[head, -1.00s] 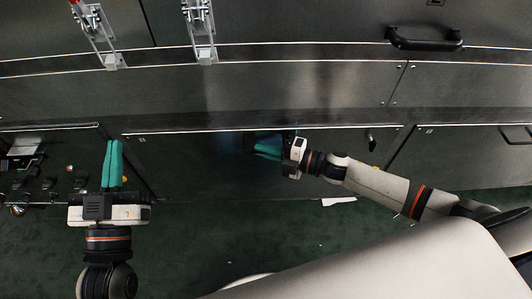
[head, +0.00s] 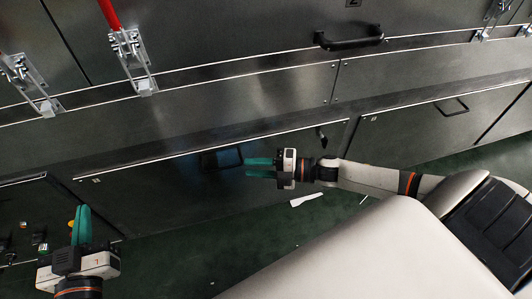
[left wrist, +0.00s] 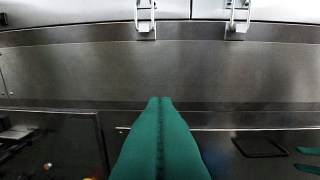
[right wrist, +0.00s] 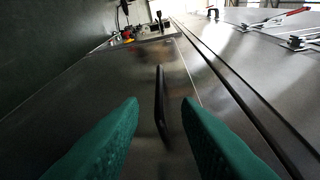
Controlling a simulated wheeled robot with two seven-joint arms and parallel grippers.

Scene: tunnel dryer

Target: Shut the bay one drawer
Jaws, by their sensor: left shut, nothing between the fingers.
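A dark drawer front (head: 180,187) with a black bar handle (head: 228,157) is low at the centre of the head view; its label is too small to read. My right gripper (head: 246,167) is open just right of the handle. In the right wrist view the handle (right wrist: 160,105) stands ahead between the open green fingertips (right wrist: 160,103), with nothing held. I cannot tell for sure whether the front is fully flush. My left gripper (head: 83,210) is shut and empty, away from the handle at lower left; its fingers (left wrist: 160,100) also show in the left wrist view.
Another low front with a handle (head: 453,107) is to the right. A larger black handle (head: 348,40) and toggle clamps (head: 132,55) are on the panels above. A small white piece (head: 306,199) lies on the green floor. Control parts (head: 38,236) are at lower left.

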